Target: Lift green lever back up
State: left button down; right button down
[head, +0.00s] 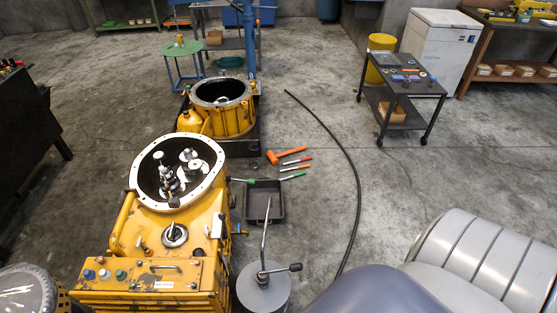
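A thin rod with a green end (250,181) extends to the right from beside the yellow transmission housing (213,245). It lies about level in the picture, above the back edge of a black tray (278,203). I cannot tell where its other end is fixed. The housing has an open round top with a pale flange (215,189) and shafts and gears inside. Its front panel has several coloured buttons (104,274). Neither of my grippers shows in the head view.
A second yellow housing (232,121) stands behind. An orange mallet (286,156) and several coloured-handled tools lie on the floor. A grey canister (263,290) with a bent rod stands at the front. A black hose (350,180) curves across the floor. A dark cart (401,87) stands back right.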

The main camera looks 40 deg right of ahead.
aim_at(229, 179)
jog(key=k+l+z, duration=0.1)
jog(key=l, duration=1.2)
jog(key=l+z, duration=0.1)
jog(key=l, duration=1.2)
jog(key=i+l+z, duration=0.2)
jog(key=i+l, duration=1.05)
jog(key=i+j, duration=0.15)
jog(key=i, duration=0.35)
jog(key=i+l+z, duration=0.05)
